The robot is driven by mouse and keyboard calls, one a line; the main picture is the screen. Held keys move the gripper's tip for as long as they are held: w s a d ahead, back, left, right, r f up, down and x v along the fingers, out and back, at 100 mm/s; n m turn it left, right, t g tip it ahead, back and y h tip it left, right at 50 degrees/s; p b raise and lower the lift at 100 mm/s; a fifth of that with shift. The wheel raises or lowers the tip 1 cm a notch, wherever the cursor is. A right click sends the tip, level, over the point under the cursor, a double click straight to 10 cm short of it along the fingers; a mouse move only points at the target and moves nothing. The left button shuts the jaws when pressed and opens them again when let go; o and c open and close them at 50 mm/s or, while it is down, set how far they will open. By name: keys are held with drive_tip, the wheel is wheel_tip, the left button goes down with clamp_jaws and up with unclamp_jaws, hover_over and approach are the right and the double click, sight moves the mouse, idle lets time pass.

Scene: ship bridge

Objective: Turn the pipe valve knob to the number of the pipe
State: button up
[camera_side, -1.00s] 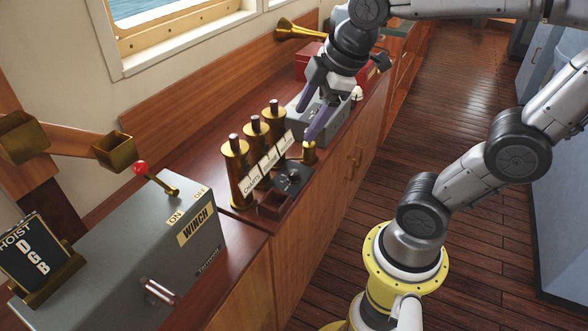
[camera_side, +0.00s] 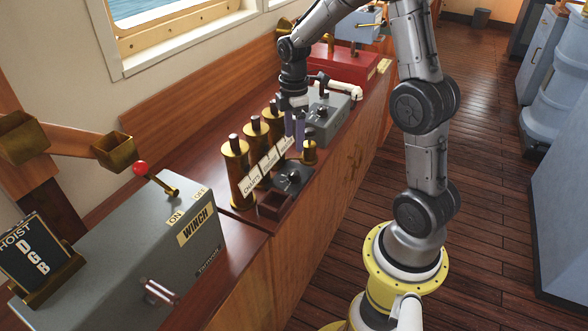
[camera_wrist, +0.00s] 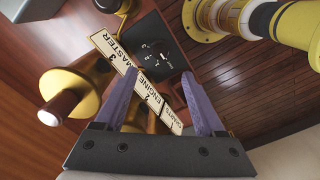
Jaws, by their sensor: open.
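Three brass pipes with dark plugs stand in a row on the wooden counter; the nearest pipe (camera_side: 236,172) is at the left. A strip of white labels (camera_side: 265,165) runs along them. A black plate with a dark knob (camera_side: 293,177) lies right of the labels. The plate with white marks (camera_wrist: 155,48) also shows in the wrist view; the knob's pointing is unclear. My gripper (camera_side: 294,138) is open and empty, pointing down above the labels, apart from the knob.
A grey control box (camera_side: 325,115) and a red box (camera_side: 345,65) stand behind. The grey winch box (camera_side: 150,240) is at the left front.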

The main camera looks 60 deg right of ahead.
sight(294, 172)
wheel_tip(294, 172, down, 12)
drive_tip(key=shift+r, duration=0.15)
idle(0.3)
clamp_jaws()
